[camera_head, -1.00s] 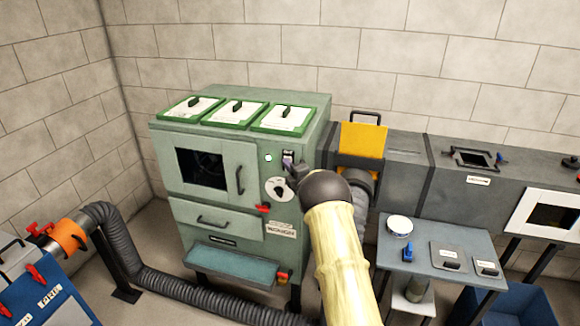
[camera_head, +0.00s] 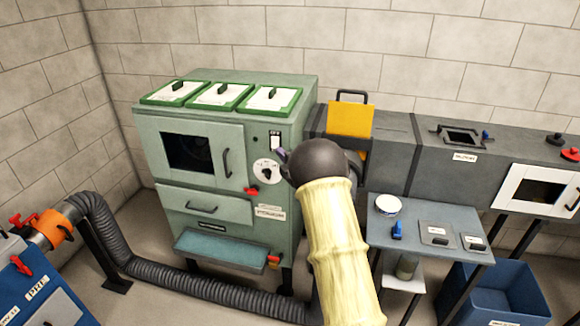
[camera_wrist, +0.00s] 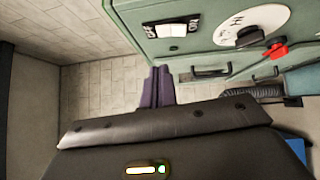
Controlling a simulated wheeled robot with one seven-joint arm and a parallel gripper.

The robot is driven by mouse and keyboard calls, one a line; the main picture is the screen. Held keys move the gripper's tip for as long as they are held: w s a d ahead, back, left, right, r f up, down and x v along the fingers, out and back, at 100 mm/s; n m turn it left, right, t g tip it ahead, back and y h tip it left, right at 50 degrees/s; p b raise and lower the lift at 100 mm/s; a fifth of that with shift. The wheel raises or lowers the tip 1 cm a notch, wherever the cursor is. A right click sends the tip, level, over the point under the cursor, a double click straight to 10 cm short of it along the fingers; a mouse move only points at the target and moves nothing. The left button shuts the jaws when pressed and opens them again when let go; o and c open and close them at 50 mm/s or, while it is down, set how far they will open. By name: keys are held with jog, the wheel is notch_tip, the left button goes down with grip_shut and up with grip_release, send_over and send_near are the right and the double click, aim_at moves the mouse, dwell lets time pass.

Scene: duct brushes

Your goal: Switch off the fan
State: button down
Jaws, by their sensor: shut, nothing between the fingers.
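The fan's white rocker switch (camera_head: 275,143) is on the front of the green cabinet (camera_head: 225,282), near its right edge. It shows larger in the wrist view (camera_wrist: 172,29), between OFF and ON labels; I cannot tell which side is pressed. A small round lamp (camera_wrist: 173,48) beside it looks unlit. My gripper (camera_head: 282,155) is just right of and below the switch in the head view, apart from it. Its purple fingers are together and empty in the wrist view (camera_wrist: 157,88). My dark wrist hides part of the cabinet's right edge.
A white dial with a black knob (camera_head: 267,171) and a red handle (camera_head: 251,191) sit below the switch. A yellow plate (camera_head: 350,119) stands on the grey duct to the right. A small table (camera_head: 385,235) holds several items.

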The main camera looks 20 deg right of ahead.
jog(key=s+a+m+g+h+p, duration=0.1)
jog(key=s+m+g, duration=0.4)
jog(key=s, duration=0.9)
jog(key=s+a+r+m+g+h+p, duration=0.1)
jog(key=s+m+g+p, duration=0.3)
jog(key=s+m, duration=0.5)
jog(key=s+a+r+m+g+h+p, duration=0.1)
jog(key=s+m+g, duration=0.5)
jog(key=s, duration=1.3)
jog(key=shift+s+a+r+m+h+p, duration=0.15)
jog(key=shift+s+a+m+h+p, duration=0.15)
jog(key=shift+a+m+h+p, duration=0.5)
jog(key=shift+d+h, duration=0.15)
jog(key=shift+h, duration=0.15)
